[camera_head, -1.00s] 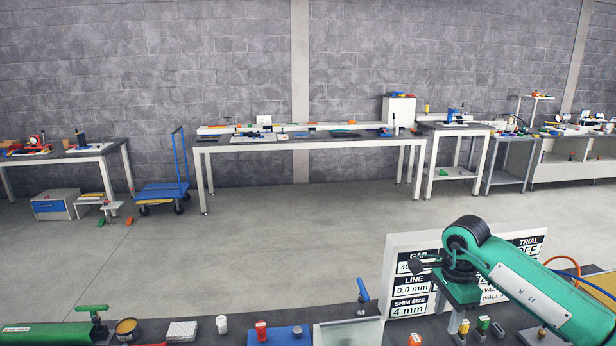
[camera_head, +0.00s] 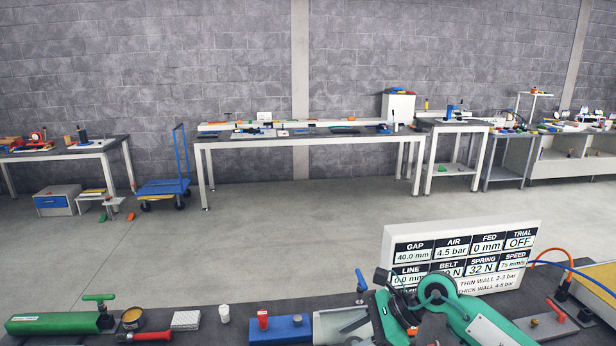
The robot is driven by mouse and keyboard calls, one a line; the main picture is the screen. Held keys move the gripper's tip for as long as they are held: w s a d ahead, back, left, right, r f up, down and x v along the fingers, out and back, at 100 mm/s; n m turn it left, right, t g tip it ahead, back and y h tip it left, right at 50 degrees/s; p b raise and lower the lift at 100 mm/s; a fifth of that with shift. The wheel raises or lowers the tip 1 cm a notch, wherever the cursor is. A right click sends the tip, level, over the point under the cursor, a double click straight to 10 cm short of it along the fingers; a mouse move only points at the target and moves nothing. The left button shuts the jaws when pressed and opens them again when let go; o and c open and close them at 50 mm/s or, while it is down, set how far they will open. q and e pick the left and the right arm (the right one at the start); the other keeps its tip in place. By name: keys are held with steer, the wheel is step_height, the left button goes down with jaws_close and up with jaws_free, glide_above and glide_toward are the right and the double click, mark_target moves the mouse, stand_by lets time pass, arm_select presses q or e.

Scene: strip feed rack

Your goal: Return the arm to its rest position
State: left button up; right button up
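My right arm (camera_head: 480,318) is teal green and comes in from the lower right, low over the near bench. Its wrist and hand (camera_head: 392,316) are in front of the white settings board (camera_head: 535,232), near the pale plate (camera_head: 328,328). The fingers are not clear against the bench and the bottom edge, so I cannot tell whether this gripper is open or shut. Nothing held shows. The arm hides part of the bench and the board's lower edge. My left arm and gripper are not in view.
The bench carries a green fixture (camera_head: 55,324), a round tin (camera_head: 132,318), a red-handled tool (camera_head: 150,336), a white cup (camera_head: 224,313) and a blue block (camera_head: 285,330). A blue lever (camera_head: 361,281) stands left of the board. Open floor (camera_head: 260,240) lies beyond.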

steer(key=s+a+r+m+t+y, duration=0.4)
steer(key=a+r+m+y, duration=0.3)
steer(key=r+m+y, duration=0.15)
steer(key=w+d+m+t+h, duration=0.1)
steer(key=d+m+t+h, duration=0.4)
steer(key=m+t, duration=0.5)
steer(key=w+d+m+t+h, duration=0.2)
steer(key=d+m+t+h, duration=0.3)
steer(key=m, duration=0.9)
steer(key=s+d+f+m+g+h, duration=0.2)
steer(key=s+d+f+m+h, duration=0.1)
steer(key=d+f+m+h, duration=0.6)
steer(key=s+d+f+m+g, duration=0.1)
steer(key=s+f+m+g, duration=0.4)
steer(key=s+f+g, duration=0.5)
steer(key=s+d+f+m+g, duration=0.1)
steer(key=s+f+m+g, duration=0.2)
steer(key=s+f+m, duration=0.75)
steer(key=s+f+n+g+b, duration=0.1)
steer(key=s+f+n+b, duration=0.15)
steer(key=f, duration=1.55)
steer(key=s+f+n+g+b, duration=0.1)
steer(key=s+f+n+b, duration=0.2)
steer(key=f, duration=1.5)
steer(key=s+d+f+g+b, duration=0.1)
steer(key=s+d+f+b, duration=0.2)
steer(key=s+f, duration=1.6)
step_height(320, 180, down, 4)
steer(key=shift+r+b, duration=0.25)
steer(key=shift+b, duration=0.45)
